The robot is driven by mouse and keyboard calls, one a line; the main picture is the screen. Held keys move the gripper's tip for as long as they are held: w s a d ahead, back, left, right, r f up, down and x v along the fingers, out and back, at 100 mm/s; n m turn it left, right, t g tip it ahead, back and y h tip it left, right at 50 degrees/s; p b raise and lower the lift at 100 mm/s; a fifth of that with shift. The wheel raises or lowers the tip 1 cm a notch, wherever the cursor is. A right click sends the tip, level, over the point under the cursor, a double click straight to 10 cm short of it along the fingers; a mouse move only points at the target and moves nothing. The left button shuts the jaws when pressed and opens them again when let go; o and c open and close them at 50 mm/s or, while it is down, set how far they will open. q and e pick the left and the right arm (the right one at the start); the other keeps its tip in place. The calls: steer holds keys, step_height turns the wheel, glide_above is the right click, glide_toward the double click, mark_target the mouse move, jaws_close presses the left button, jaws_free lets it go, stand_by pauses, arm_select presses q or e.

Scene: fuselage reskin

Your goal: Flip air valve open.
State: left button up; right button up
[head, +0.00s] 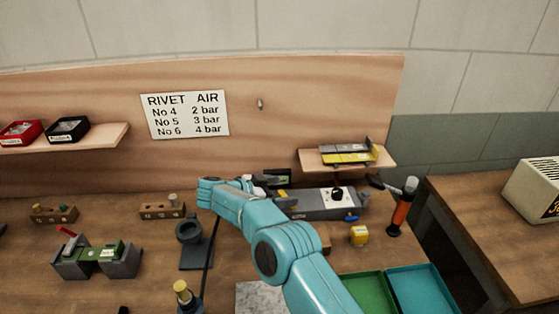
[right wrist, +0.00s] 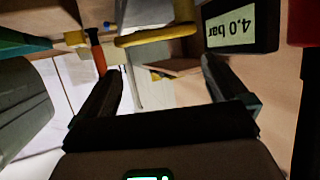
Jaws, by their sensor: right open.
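The air valve's lever appears to be the yellow bar (right wrist: 155,37) in the right wrist view, lying crosswise just beyond my fingertips. A dark gauge box (right wrist: 238,28) beside it reads 4.0 bar, upside down. My right gripper (right wrist: 160,76) is open, with its two dark fingers apart and nothing between them near the tips. There my wrist hides most of the gripper and the valve. My left gripper is not in view.
A wall sign (head: 186,115) lists rivet numbers and bar values. A small shelf (head: 350,162) overhangs the grey unit. An orange-handled tool (head: 400,208) stands to the right, near a yellow block (head: 358,235). A black stand (head: 193,240) is left of my arm.

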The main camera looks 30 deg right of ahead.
step_height(320, 180, up, 17)
steer(key=p, duration=0.3)
steer(key=shift+d+p, duration=0.15)
steer(key=shift+p, duration=0.25)
steer(key=shift+s, duration=0.1)
